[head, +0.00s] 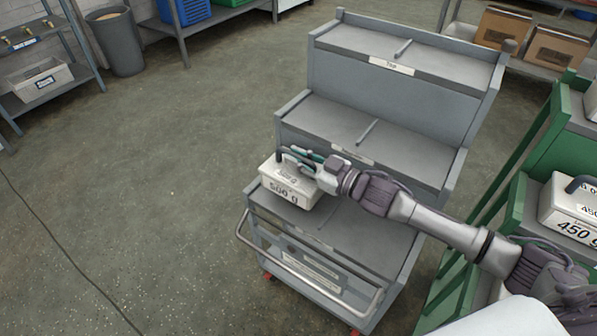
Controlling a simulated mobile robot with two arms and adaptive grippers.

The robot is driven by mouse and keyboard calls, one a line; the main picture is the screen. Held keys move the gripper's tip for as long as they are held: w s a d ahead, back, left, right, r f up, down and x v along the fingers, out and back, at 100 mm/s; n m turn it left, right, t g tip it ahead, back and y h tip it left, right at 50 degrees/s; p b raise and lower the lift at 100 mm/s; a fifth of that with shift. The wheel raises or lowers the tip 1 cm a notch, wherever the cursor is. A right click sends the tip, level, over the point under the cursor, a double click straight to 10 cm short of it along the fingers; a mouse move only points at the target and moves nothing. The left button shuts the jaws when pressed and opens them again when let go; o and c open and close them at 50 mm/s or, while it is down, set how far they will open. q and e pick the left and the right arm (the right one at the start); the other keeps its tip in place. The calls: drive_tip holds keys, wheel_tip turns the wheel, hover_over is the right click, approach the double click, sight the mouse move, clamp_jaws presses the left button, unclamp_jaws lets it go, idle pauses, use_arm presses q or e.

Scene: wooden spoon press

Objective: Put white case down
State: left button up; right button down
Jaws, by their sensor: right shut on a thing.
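A white case (285,184) marked "500 g" is at the left end of the lowest shelf of a grey stepped cart (345,238). It looks upright. I cannot tell whether its underside touches the shelf. My right gripper (297,160) is shut on the case at its dark top handle, with the arm reaching in from the lower right. The fingers hide part of the handle and the top of the case. My left gripper is not in view.
The cart's middle (330,122) and top (435,62) shelves are empty. A green rack (512,215) at the right holds another white case (568,212) marked "450 g". A metal push bar (300,268) runs along the cart's front. Open floor lies to the left.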

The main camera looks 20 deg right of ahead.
sight(282, 162)
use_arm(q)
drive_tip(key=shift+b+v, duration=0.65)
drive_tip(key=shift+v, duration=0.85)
use_arm(e)
drive_tip(key=shift+f, duration=1.9)
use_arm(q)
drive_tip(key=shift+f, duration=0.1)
use_arm(e)
drive_tip(key=shift+f, duration=0.15)
drive_tip(key=c, duration=1.1)
unclamp_jaws()
drive_tip(key=shift+f, duration=0.1)
drive_tip(key=shift+c, duration=0.2)
